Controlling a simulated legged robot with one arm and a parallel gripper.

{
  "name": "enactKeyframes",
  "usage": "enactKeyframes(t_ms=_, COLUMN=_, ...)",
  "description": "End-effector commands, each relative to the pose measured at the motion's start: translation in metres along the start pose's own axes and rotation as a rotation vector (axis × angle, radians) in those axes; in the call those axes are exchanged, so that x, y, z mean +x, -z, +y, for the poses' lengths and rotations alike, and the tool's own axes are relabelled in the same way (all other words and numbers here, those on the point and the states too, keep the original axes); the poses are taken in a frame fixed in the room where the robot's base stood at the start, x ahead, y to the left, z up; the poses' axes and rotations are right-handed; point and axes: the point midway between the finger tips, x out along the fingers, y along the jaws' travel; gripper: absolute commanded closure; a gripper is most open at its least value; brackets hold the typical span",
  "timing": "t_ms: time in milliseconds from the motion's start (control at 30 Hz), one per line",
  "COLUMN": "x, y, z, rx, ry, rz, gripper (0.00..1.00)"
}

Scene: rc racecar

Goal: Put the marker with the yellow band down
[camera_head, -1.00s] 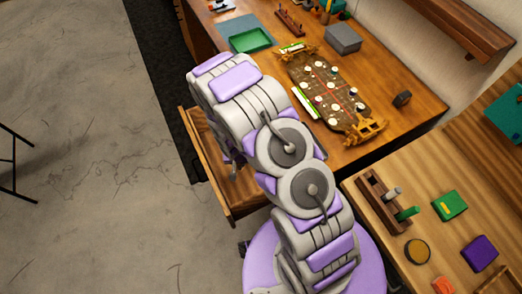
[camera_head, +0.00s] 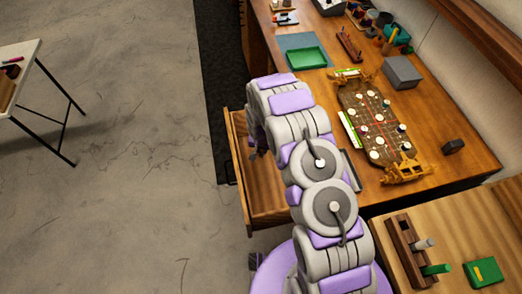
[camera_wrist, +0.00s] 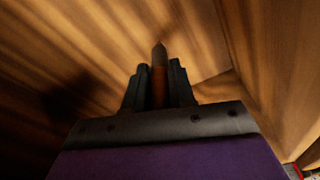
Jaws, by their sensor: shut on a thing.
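In the wrist view my gripper (camera_wrist: 159,72) is shut on a slim marker (camera_wrist: 159,54). In the head view the arm reaches into or over the open wooden drawer (camera_head: 268,205) at the desk's left side. The gripper there is mostly hidden behind the arm.
A nearer table has a wooden rack (camera_head: 405,255) and a green box (camera_head: 484,272). A white table (camera_head: 28,58) stands far left. The floor between is clear.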

Motion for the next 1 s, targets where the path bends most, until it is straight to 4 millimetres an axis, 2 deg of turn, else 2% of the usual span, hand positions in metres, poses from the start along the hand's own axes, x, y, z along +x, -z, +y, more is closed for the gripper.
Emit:
enactKeyframes(t_ms=133, x=0.003, y=0.011, z=-0.005, rx=-0.001, ry=-0.001, rz=-0.001, gripper=1.0)
enactKeyframes(t_ms=267, x=0.005, y=0.014, z=-0.006, rx=0.0, ry=-0.001, rz=-0.001, gripper=1.0)
enactKeyframes(t_ms=567, x=0.038, y=0.008, z=-0.005, rx=-0.001, ry=-0.004, rz=-0.004, gripper=1.0)
enactKeyframes(t_ms=900, x=0.041, y=0.008, z=-0.005, rx=-0.001, ry=-0.003, rz=-0.002, gripper=1.0)
enactKeyframes(t_ms=933, x=0.041, y=0.008, z=-0.005, rx=-0.001, ry=-0.003, rz=-0.002, gripper=0.75)
enactKeyframes(t_ms=1000, x=0.04, y=0.008, z=-0.005, rx=-0.001, ry=-0.003, rz=-0.002, gripper=0.68)
